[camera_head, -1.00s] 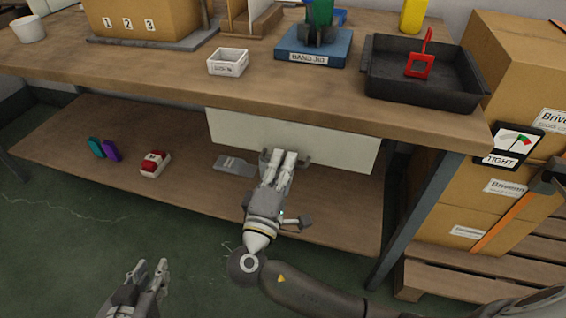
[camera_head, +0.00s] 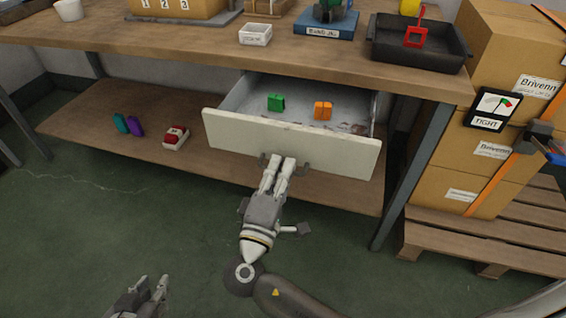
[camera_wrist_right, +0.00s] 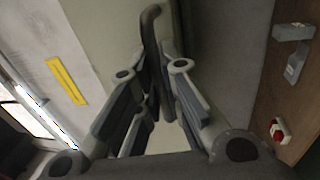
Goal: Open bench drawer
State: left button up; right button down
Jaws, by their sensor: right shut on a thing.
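The bench drawer (camera_head: 290,142) is pulled out under the right part of the bench top, its cream front facing me. Inside it lie a green block (camera_head: 276,102) and an orange block (camera_head: 323,110). My right gripper (camera_head: 284,162) is shut on the dark drawer handle (camera_head: 304,169), at the lower middle of the front. The right wrist view shows the fingers around the curved handle (camera_wrist_right: 150,22). My left gripper (camera_head: 152,284) is low at the lower left, away from the drawer, with its fingertips apart and nothing between them.
The bench top (camera_head: 180,48) holds a black tray (camera_head: 416,48), a white box (camera_head: 255,34) and a blue stand (camera_head: 325,26). The lower shelf (camera_head: 85,115) holds a red-and-white item (camera_head: 176,138). Cardboard boxes (camera_head: 475,150) on a pallet (camera_head: 480,235) stand right. The floor in front is clear.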

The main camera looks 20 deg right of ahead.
jog(key=shift+v, duration=1.15)
jog(key=shift+r, duration=0.15)
jog(key=c, duration=1.6)
grip_release()
jog(key=shift+o, duration=0.2)
jog(key=v, duration=1.2)
